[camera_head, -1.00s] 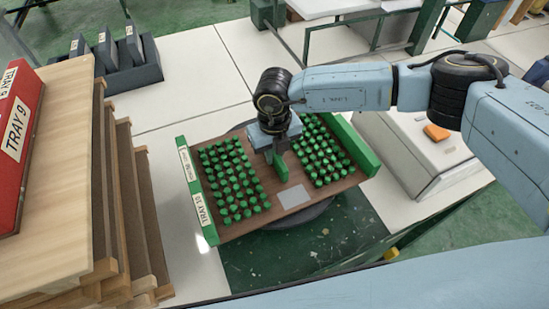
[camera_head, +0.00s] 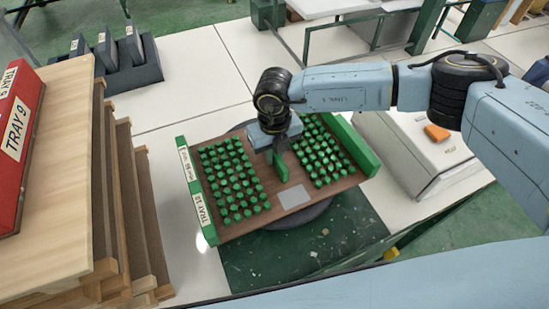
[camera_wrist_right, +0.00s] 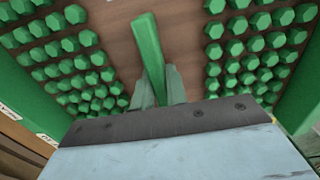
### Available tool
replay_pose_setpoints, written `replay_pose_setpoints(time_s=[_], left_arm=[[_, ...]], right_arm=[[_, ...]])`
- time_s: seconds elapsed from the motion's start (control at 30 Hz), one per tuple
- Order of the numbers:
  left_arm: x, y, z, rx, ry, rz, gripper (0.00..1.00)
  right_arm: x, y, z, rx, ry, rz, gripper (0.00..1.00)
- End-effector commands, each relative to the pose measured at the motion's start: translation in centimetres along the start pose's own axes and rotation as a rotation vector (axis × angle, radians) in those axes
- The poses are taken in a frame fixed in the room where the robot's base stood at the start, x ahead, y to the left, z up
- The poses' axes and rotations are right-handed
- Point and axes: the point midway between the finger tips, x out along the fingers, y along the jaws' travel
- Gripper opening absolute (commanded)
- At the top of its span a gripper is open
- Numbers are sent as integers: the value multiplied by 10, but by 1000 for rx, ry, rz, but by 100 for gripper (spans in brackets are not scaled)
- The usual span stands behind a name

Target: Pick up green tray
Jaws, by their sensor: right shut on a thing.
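The green tray (camera_head: 233,230) has a brown base, green end walls with white labels, and rows of green pegs on both sides of a green middle handle (camera_head: 282,171). It rests over a dark round support. My right gripper (camera_head: 279,154) is above the middle of the tray, shut on the handle. In the right wrist view, the handle (camera_wrist_right: 147,50) runs between the fingers (camera_wrist_right: 158,88), with the pegs on either side. The fingertips are partly hidden by the gripper's body in the head view. My left gripper is not in view.
A stack of wooden boards (camera_head: 60,160) with a red tray (camera_head: 12,150) on it stands at the left. Dark grey blocks (camera_head: 125,68) sit behind it. A white machine (camera_head: 410,150) with an orange item (camera_head: 437,132) stands right of the tray.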

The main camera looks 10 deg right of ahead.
Motion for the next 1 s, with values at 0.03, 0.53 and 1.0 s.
replay_pose_setpoints(time_s=[0.03, 0.53, 1.0], left_arm=[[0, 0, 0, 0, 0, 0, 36], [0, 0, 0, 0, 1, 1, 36], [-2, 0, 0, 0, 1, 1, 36]], right_arm=[[-1, 0, 0, 1, -1, 0, 0], [-5, 0, 2, 0, -5, 2, 0], [-77, 0, 2, -1, -6, 2, 0]])
